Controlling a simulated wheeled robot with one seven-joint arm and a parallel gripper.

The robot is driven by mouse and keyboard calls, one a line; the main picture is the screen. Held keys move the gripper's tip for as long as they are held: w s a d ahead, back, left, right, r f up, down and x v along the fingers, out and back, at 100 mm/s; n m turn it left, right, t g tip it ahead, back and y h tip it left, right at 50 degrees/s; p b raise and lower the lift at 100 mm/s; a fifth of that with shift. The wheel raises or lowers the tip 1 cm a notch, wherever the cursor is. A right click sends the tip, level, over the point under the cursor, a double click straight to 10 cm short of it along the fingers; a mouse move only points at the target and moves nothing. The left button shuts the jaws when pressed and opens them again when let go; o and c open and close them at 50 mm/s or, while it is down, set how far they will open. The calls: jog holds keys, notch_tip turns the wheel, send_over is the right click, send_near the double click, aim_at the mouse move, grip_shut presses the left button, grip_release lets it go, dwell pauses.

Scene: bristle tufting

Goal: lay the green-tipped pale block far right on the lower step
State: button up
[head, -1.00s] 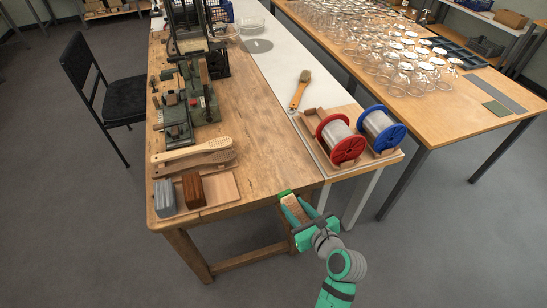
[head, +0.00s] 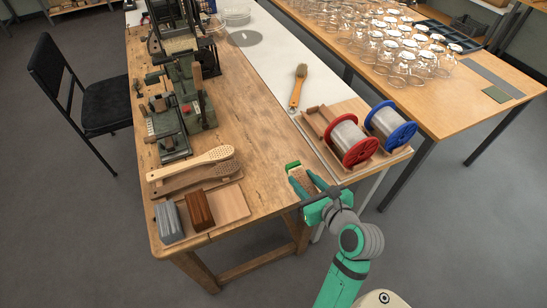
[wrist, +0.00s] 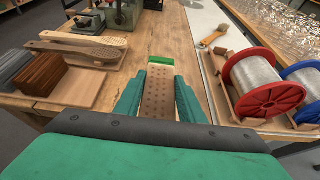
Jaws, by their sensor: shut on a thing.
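My gripper (head: 307,188) is shut on the green-tipped pale block (wrist: 158,92), which has rows of small holes on its face and a green far end. In the head view the block (head: 301,178) is over the right front edge of the wooden bench. A low pale board, which looks like the lower step (head: 232,203), lies at the bench's front left corner. A grey block (head: 168,222) and a red-brown block (head: 199,210) sit on its left and middle; its right part is bare. The board also shows at left in the wrist view (wrist: 88,90).
Two perforated wooden brush bodies (head: 192,163) lie just behind the board. Green machinery (head: 185,110) stands farther back. Red and blue wire spools (head: 352,143) stand right of my gripper, with a brush (head: 299,87) behind them. The bench middle (head: 245,125) is clear.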

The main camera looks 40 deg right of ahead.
jog(key=f+x, duration=0.1)
jog(key=x, duration=0.4)
jog(key=s+d+x, duration=0.1)
jog(key=x, duration=0.4)
jog(key=f+x, duration=0.1)
jog(key=x, duration=0.4)
jog(key=shift+s+d+f, duration=0.15)
jog(key=shift+d+f, duration=0.15)
jog(key=shift+f, duration=0.1)
jog(key=shift+w+d+f, duration=0.25)
jog(key=shift+w+f, duration=0.2)
jog(key=shift+f, duration=1.7)
jog(key=shift+f, duration=0.1)
jog(key=o, duration=1.1)
jog(key=shift+o, duration=0.2)
